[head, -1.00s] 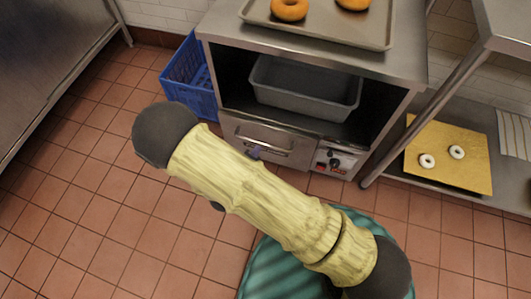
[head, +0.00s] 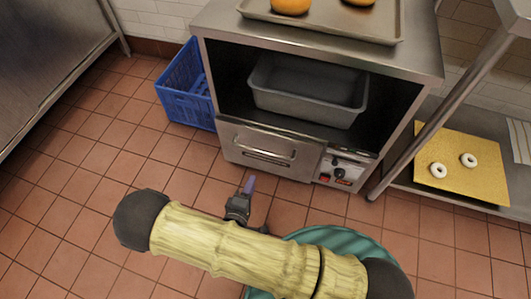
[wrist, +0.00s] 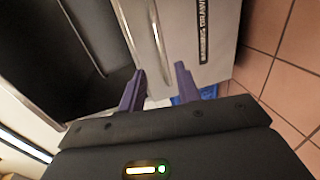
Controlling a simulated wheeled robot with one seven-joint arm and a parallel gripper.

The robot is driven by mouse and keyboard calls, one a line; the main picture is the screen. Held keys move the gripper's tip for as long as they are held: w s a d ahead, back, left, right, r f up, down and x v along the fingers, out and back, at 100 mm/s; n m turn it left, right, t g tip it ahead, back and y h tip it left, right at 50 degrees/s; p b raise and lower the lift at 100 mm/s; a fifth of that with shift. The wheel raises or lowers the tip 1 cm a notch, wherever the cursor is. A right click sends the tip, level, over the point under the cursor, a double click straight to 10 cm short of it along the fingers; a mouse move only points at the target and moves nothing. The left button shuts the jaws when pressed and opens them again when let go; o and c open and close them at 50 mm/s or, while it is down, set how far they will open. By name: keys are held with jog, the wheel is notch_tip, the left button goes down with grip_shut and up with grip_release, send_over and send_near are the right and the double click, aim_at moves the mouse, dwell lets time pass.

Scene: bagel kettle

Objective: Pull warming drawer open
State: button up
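The warming drawer (head: 240,140) is a steel front low in the cabinet, left of a control panel, and looks shut and flush. Its horizontal bar handle (head: 265,158) is in clear view. My gripper (head: 248,186) is in front of and below the handle in the head view, apart from it. The wrist view shows the drawer front (wrist: 185,60) with its dark label and the bright handle bar (wrist: 156,35) ahead of the fingers. The two purple fingers (wrist: 158,75) stand apart with nothing between them. My arm hides part of the floor.
A grey tub (head: 305,95) sits in the open bay above the drawer. A tray (head: 330,28) with bagels lies on top. A blue crate (head: 185,90) stands left. A shelf at right holds a yellow board (head: 460,180) with bagels. The floor at left is clear.

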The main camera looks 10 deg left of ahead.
aim_at(265, 153)
jog(key=b+x, duration=0.6)
jog(key=x, duration=1)
jog(key=shift+d+b, duration=0.1)
jog(key=shift+b, duration=0.2)
grip_shut()
